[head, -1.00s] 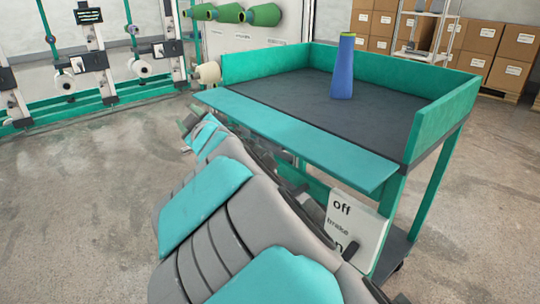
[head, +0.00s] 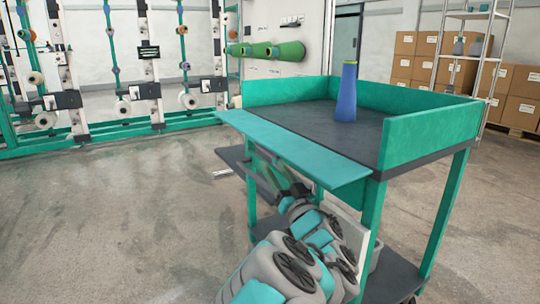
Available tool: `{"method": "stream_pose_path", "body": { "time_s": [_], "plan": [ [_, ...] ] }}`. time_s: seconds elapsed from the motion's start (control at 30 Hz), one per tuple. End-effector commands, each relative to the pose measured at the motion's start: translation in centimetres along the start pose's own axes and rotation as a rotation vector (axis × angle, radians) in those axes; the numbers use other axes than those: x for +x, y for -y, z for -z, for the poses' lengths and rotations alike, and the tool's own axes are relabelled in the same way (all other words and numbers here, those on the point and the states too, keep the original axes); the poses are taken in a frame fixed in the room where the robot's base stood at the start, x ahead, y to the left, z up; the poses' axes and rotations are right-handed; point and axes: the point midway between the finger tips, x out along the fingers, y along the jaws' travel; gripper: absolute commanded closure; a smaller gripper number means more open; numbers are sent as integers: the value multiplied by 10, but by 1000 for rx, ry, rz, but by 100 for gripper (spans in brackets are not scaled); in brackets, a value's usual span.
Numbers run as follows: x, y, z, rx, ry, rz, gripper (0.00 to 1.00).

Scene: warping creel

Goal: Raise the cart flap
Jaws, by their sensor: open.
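The cart (head: 440,137) has a dark top with green raised walls on its far and right sides. Its flap (head: 293,148), a flat teal board, sticks out roughly level from the near side, leaving that side without a raised wall. A blue cone (head: 346,95) stands upright on the top. My gripper (head: 274,168) is under the flap, between it and the lower shelf. Its fingers are blurred and look apart and empty. I cannot tell whether they touch the flap's underside.
A creel frame (head: 95,136) with spools stands at the back left. Green cones (head: 286,51) stick out from a white panel. Cardboard boxes (head: 520,97) and a metal rack (head: 490,72) stand at the back right. The floor left of the cart is clear.

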Motion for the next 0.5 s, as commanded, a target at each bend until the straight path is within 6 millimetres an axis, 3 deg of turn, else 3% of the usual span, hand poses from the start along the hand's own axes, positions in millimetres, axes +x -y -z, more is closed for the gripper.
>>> {"method": "stream_pose_path", "body": {
  "time_s": [0.17,0.5],
  "plan": [
    [3,-4,4,-4,-11,2,50],
    [44,-4,3,-7,-11,4,50]
  ]
}}
